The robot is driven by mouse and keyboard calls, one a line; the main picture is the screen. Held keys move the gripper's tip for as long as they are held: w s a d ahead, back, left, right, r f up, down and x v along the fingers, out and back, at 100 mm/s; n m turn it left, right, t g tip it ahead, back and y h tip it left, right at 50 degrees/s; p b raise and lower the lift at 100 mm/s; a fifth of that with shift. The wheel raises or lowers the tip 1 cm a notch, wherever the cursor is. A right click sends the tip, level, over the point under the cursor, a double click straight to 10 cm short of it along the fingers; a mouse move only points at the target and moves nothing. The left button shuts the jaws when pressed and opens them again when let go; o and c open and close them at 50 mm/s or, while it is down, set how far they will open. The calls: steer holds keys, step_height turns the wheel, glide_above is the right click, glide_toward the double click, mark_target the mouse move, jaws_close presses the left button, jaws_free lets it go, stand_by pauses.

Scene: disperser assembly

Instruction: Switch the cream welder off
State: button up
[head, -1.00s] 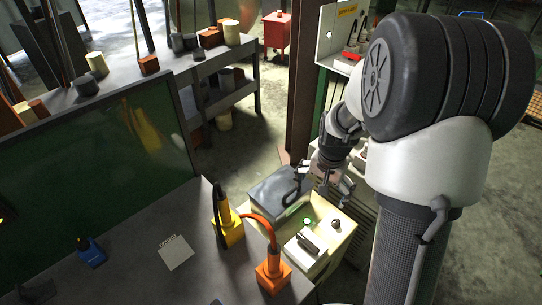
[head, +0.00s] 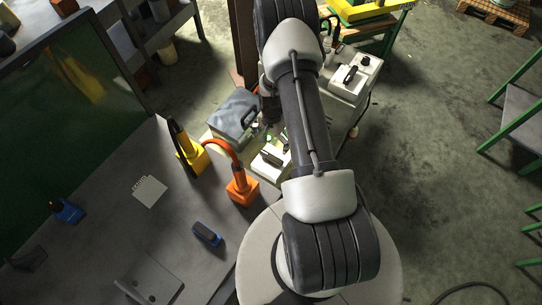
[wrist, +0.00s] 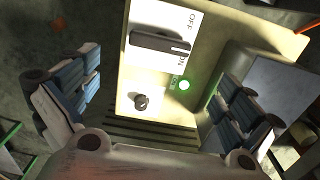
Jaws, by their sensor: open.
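The cream welder (wrist: 213,15) fills the middle of the wrist view. Its panel carries a black bar switch (wrist: 160,42), a small round black knob (wrist: 141,102) and a lit green lamp (wrist: 184,85). The switch lies across, with its white mark at the right end between the OFF and ON labels, nearer ON. My gripper (wrist: 160,72) is open and empty, its blue-padded fingers either side of the panel, touching neither switch nor knob. In the head view the welder (head: 270,163) stands beyond the bench, partly hidden by my arm, with my gripper (head: 270,122) above its far part.
A grey case with a black handle (head: 232,112) sits beside the welder panel. A similar pale unit (head: 357,72) stands farther back right.

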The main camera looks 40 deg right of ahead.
mark_target(272, 156)
step_height(272, 156, down, 12)
steer(key=b, duration=0.2)
steer(key=shift+b, duration=0.3)
steer(key=c, duration=0.8)
steer(key=shift+o, duration=0.2)
